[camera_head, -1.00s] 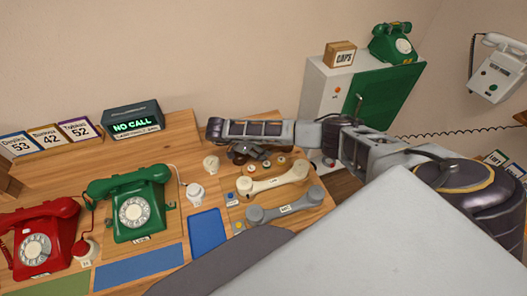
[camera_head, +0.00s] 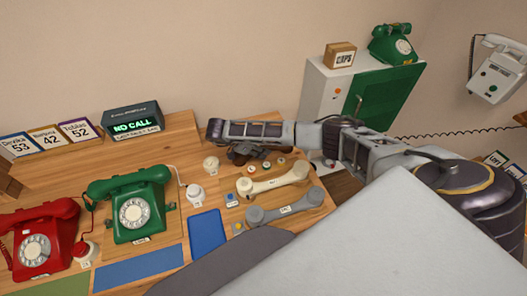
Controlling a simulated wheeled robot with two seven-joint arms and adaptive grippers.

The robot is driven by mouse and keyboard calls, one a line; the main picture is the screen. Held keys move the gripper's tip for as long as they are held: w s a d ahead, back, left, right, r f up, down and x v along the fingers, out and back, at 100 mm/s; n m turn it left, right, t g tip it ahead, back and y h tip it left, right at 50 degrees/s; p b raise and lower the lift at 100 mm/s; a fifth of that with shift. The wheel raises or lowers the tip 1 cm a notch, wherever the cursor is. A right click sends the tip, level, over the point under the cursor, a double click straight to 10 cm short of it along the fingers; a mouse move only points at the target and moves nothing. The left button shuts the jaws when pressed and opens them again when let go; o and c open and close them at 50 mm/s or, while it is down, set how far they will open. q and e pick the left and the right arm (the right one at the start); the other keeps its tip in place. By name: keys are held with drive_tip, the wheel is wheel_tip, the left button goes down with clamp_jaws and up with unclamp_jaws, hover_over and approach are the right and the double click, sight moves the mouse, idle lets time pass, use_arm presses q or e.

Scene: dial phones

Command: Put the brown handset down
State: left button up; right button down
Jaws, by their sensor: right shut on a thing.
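My right arm reaches in from the right over the back of the desk. My right gripper (camera_head: 243,154) points down and is shut on the brown handset (camera_head: 249,148), which is mostly hidden under my wrist. Only a small dark brown part shows, low over or at the desk, behind the cream handset (camera_head: 272,180); I cannot tell whether it touches the desk. A grey handset (camera_head: 285,207) lies in front of the cream one. My left gripper is not in view.
A green dial phone (camera_head: 131,207) and a red dial phone (camera_head: 38,240) stand at left. White knobs (camera_head: 195,193) and a blue mat (camera_head: 207,234) lie between them and the handsets. A NO CALL display (camera_head: 133,122) stands behind. A white-and-green cabinet (camera_head: 325,88) stands beyond my arm.

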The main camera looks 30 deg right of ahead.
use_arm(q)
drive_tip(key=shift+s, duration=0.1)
use_arm(e)
drive_tip(key=shift+r, duration=0.2)
drive_tip(key=shift+r+p, duration=0.4)
drive_tip(key=shift+r, duration=0.45)
wheel_tip(320, 180, up, 6)
drive_tip(key=shift+r+p, duration=0.1)
drive_tip(key=shift+p, duration=1.05)
drive_tip(key=shift+r, duration=0.6)
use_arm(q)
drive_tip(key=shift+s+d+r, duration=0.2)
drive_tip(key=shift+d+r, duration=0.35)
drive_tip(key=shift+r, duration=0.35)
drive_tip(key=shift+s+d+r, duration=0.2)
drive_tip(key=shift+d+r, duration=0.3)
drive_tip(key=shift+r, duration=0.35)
use_arm(e)
drive_tip(key=shift+r, duration=0.3)
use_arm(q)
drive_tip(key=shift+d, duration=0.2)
